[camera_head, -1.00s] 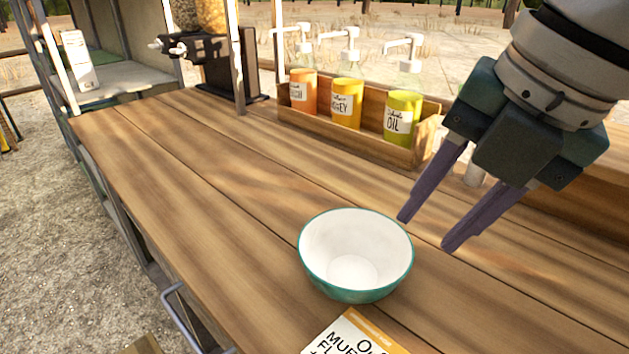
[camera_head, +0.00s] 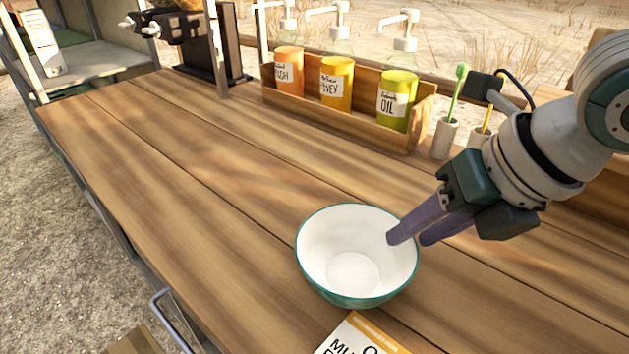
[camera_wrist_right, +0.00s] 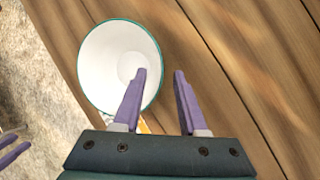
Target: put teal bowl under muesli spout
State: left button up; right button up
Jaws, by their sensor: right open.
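The teal bowl (camera_head: 318,278), white inside, stands upright and empty on the wooden counter; it also shows in the right wrist view (camera_wrist_right: 100,62). My right gripper (camera_head: 408,239) is open at the bowl's right rim. In the right wrist view (camera_wrist_right: 160,72), one finger overlaps the bowl's inside and the other lies outside, with the rim between them; contact cannot be told. The dispenser (camera_head: 185,28) with dark spouts and pale handles is at the back left, its top cut off; no muesli label is readable. Purple finger-like parts, probably my left gripper (camera_wrist_right: 14,153), show at the wrist view's left edge.
A wooden rack (camera_head: 345,122) with several pump bottles stands along the back. Cups (camera_head: 444,138) with brushes stand right of it. A labelled card (camera_head: 360,338) lies in front of the bowl. A thin post (camera_head: 215,50) rises before the dispenser. The counter's left middle is clear.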

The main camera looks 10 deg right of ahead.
aim_at(354, 261)
jog(key=x, duration=0.2)
jog(key=shift+w+a+f, duration=0.1)
jog(key=shift+w+f, duration=0.1)
jog(key=shift+f, duration=0.1)
grip_shut()
dwell(1.2)
